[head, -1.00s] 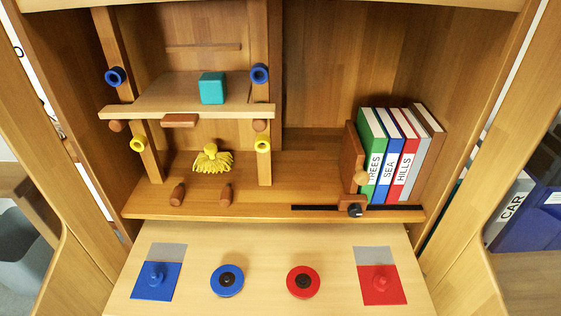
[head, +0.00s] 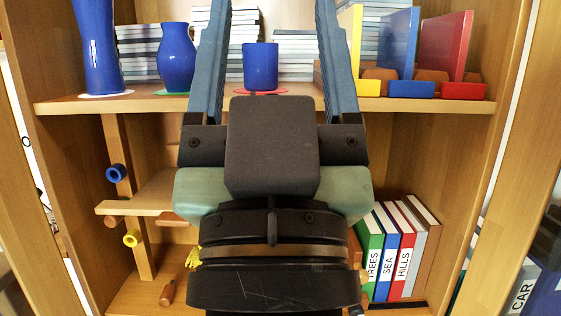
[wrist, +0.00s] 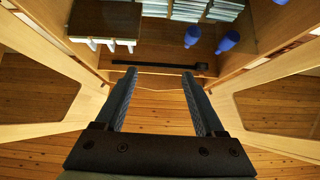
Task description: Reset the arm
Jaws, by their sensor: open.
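My gripper (head: 273,12) rises upright in the middle of the head view, in front of the cabinet. Its two blue-grey fingers are spread wide apart with nothing between them. The wrist view also shows the gripper (wrist: 159,73) open and empty, its fingers pointing toward the cabinet's edge over wooden floor. In the head view a blue cup (head: 260,66) on the upper shelf appears between the fingers, but it stands behind them. My arm hides the middle of the cabinet, including most of the lower shelf area.
The upper shelf (head: 420,104) holds blue vases (head: 177,58) and coloured upright boards (head: 398,38). Labelled books (head: 388,255) stand at lower right. A small wooden shelf (head: 140,194) with blue and yellow rings is at left. Open cabinet doors flank both sides in the wrist view.

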